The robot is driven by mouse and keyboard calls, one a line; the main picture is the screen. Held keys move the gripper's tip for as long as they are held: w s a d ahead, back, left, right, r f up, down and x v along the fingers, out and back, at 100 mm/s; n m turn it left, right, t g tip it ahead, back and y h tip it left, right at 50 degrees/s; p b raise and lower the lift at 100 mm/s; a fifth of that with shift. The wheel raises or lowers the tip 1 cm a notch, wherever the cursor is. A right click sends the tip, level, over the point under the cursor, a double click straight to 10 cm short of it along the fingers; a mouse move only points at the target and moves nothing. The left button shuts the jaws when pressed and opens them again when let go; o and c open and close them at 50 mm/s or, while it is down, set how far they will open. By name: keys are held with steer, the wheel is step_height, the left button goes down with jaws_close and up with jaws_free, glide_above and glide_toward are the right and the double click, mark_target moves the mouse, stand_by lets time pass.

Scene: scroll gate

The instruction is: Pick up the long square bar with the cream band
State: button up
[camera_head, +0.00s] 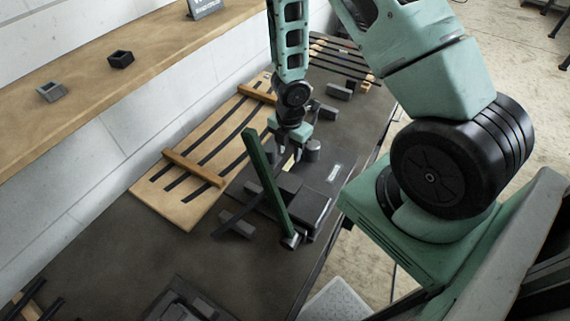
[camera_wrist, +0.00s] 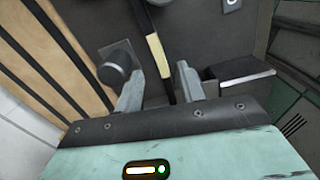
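The long square bar (camera_wrist: 155,47) is dark with a cream band and shows in the wrist view, running down from the top edge between my fingers. My gripper (camera_wrist: 160,75) is open, with one finger on each side of the bar's line and visible gaps. I cannot tell whether the bar lies at fingertip height or below. The bar's lower end is hidden behind my gripper body.
A long green bar (camera_head: 266,183) stands slanted in front of my gripper. A wooden board with dark strips (camera_head: 215,145) lies to the left. A grey cylinder (camera_head: 312,150) and dark blocks (camera_head: 308,208) are close by. A wooden shelf (camera_head: 85,85) runs along the wall.

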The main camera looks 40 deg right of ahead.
mark_target(289, 162)
step_height(289, 162, down, 4)
steer(key=shift+f+b, duration=0.1)
steer(key=shift+b, duration=0.45)
steer(key=shift+c, duration=0.3)
jaws_close()
stand_by(0.8)
